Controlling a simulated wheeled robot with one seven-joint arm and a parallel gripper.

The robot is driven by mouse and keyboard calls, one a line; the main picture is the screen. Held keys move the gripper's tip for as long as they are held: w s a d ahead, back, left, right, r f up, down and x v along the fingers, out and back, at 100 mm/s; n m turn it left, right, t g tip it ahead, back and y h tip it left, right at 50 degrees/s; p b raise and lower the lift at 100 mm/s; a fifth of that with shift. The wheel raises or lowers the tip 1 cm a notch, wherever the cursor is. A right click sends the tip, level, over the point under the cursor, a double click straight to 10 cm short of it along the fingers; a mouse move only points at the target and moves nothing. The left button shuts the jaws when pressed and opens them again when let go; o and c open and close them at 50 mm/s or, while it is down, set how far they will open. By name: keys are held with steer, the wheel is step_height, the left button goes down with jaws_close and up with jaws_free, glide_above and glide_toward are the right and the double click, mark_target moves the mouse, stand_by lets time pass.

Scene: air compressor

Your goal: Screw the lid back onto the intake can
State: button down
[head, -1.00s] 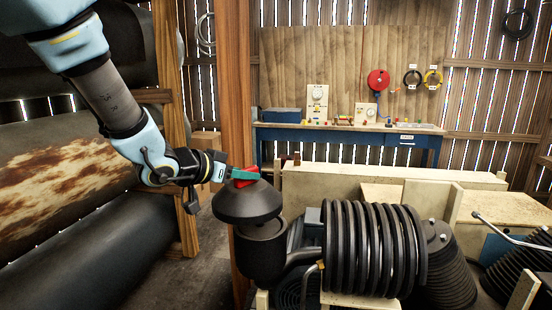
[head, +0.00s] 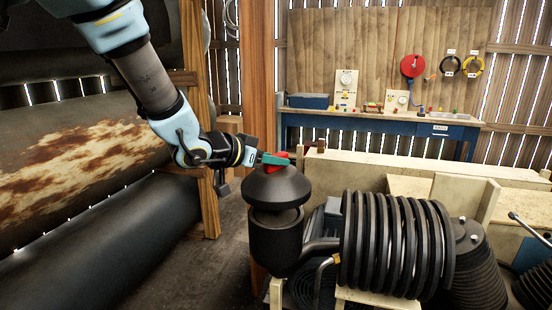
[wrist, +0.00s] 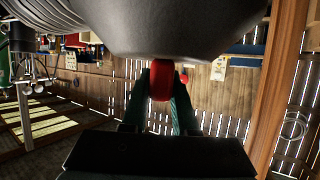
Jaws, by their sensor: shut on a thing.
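The lid (head: 276,186) is a dark, shallow cone with a red knob (head: 276,168) on top. My gripper (head: 275,159) has its teal fingers shut on the knob from the left. The lid sits level and roughly centred over the dark, round intake can (head: 276,243) in the head view. I cannot tell whether the lid rests on the can or hangs just above it. In the wrist view the lid's surface (wrist: 170,28) fills the top, and the red knob (wrist: 161,78) is between the fingers (wrist: 160,100).
A black ribbed cylinder (head: 398,245) stands right of the can, joined by a pipe (head: 320,245). A wooden post (head: 259,85) rises behind the lid. Large rusty tanks (head: 80,170) lie at the left. A blue workbench (head: 375,122) is at the back.

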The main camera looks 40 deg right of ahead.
mark_target(256, 182)
steer(key=shift+f+b, duration=1.55)
steer(key=shift+f, duration=0.7)
steer(key=shift+f+b, duration=0.5)
steer(key=shift+f, duration=0.45)
steer(key=c, duration=0.6)
jaws_free()
steer(key=shift+f, duration=0.1)
steer(key=shift+a, duration=0.15)
steer(key=b+v, duration=0.1)
steer(key=v, duration=0.9)
steer(key=shift+a+r, duration=0.2)
steer(key=shift+a, duration=0.1)
steer(key=shift+c, duration=0.3)
